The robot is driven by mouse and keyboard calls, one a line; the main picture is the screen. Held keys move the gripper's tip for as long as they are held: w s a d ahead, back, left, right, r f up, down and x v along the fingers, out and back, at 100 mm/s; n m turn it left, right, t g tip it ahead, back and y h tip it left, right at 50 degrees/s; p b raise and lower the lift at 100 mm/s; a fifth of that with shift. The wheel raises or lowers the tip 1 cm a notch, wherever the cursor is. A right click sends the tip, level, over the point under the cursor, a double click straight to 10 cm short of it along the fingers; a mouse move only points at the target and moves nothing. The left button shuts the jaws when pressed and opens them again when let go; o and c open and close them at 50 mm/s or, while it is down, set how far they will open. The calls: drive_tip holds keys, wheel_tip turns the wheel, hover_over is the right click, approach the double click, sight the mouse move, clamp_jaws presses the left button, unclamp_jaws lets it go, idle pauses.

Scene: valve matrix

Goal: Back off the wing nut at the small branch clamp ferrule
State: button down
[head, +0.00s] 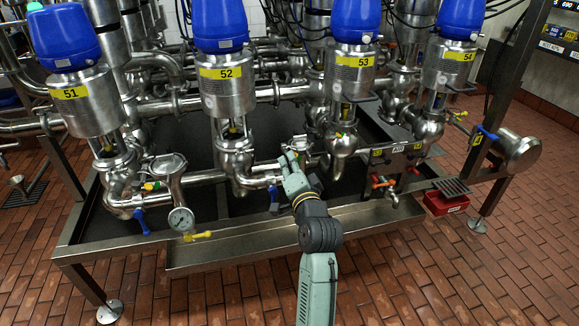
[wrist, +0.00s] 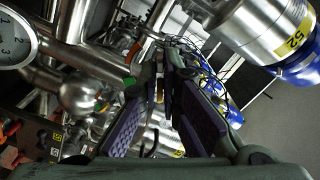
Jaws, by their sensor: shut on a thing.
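My gripper (head: 287,160) reaches in from the front to the pipework right of the lower body of valve 52 (head: 226,92). In the wrist view its two purple-padded fingers (wrist: 163,80) converge, with their tips close together on a small part. That part is mostly hidden by the fingers, so the wing nut's shape and angle cannot be made out. The clamp ferrule around it is also largely covered. A short horizontal steel pipe (head: 262,180) runs from valve 52's body toward the gripper.
Blue-topped valves 51 (head: 82,103), 53 (head: 351,72) and 54 (head: 449,66) stand close by. A pressure gauge (head: 181,219) and blue handle (head: 141,220) are at left, and orange-handled taps (head: 383,182) at right. The steel frame edge (head: 150,247) lies below the arm.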

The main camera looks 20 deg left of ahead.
drive_tip(key=n+b, duration=0.5)
drive_tip(key=n, duration=0.6)
drive_tip(key=shift+w+d, duration=0.1)
drive_tip(key=shift+n+b, duration=0.3)
drive_tip(key=shift+n, duration=0.1)
drive_tip(key=c, duration=1.8)
unclamp_jaws()
drive_tip(key=shift+f, duration=0.1)
drive_tip(key=v, duration=1.2)
drive_tip(key=shift+w, duration=0.1)
